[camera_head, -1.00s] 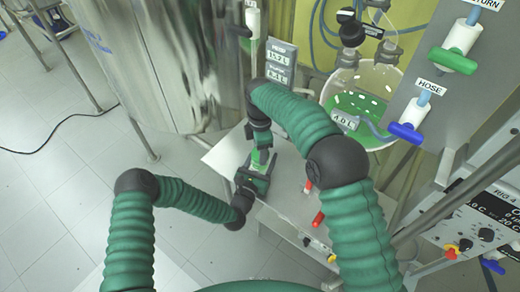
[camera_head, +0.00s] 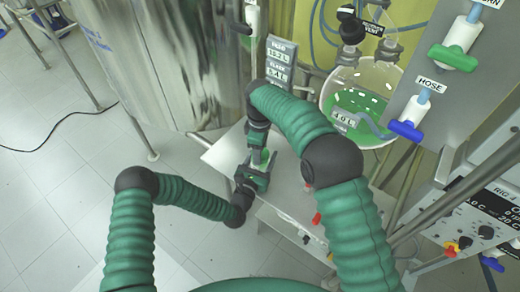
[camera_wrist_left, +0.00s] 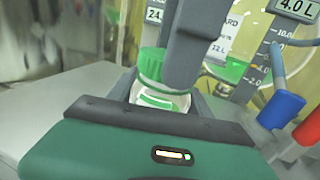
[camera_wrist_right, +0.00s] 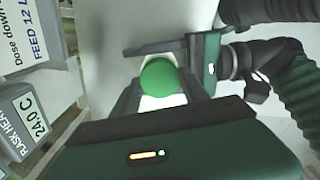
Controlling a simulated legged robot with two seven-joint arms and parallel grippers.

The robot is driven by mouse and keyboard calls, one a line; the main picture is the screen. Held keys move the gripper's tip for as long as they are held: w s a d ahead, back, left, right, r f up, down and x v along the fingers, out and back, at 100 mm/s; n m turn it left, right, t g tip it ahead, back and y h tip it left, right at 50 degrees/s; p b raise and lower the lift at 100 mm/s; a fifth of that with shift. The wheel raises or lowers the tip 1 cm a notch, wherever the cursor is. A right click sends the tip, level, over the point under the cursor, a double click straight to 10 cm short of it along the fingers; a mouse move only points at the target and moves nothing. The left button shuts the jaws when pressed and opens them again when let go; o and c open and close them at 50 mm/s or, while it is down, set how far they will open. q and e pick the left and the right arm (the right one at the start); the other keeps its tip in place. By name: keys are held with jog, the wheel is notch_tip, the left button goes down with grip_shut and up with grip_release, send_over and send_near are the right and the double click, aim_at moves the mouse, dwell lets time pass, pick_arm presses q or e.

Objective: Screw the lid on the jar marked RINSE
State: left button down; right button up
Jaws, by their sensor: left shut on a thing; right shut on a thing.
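A small clear jar (camera_wrist_left: 163,97) with a green band stands upright between the fingers of my left gripper (camera_wrist_left: 160,108), which is shut on it. A round green lid (camera_wrist_left: 153,62) sits at the top of the jar; it also shows from above in the right wrist view (camera_wrist_right: 160,78). My right gripper (camera_wrist_right: 158,85) is shut on the lid from above. In the head view my left gripper (camera_head: 254,172) and right gripper (camera_head: 258,145) meet over the table and mostly hide the jar. I cannot read the jar's marking or tell how far the threads engage.
The metal table (camera_head: 222,158) is bare to the left of the grippers. A large steel vessel (camera_head: 165,60) stands behind. A glass vessel with green liquid (camera_head: 362,100) and a valve panel (camera_head: 470,75) stand to the right. A red handle (camera_head: 316,219) sits near the front edge.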

jog(key=m, duration=0.7)
jog(key=shift+a, duration=0.15)
jog(key=m, duration=0.3)
jog(key=shift+m, duration=0.3)
jog(key=m, duration=0.6)
jog(key=shift+m, duration=0.3)
jog(key=m, duration=0.3)
jog(key=shift+w+m, duration=0.1)
jog(key=shift+m, duration=0.2)
pick_arm(q)
jog(key=shift+d, duration=0.1)
pick_arm(e)
jog(key=m, duration=0.9)
jog(key=shift+m, duration=0.4)
pick_arm(q)
jog(key=shift+s, duration=0.1)
pick_arm(e)
jog(key=m, duration=0.5)
jog(key=shift+w+m, duration=0.15)
jog(key=shift+m, duration=0.15)
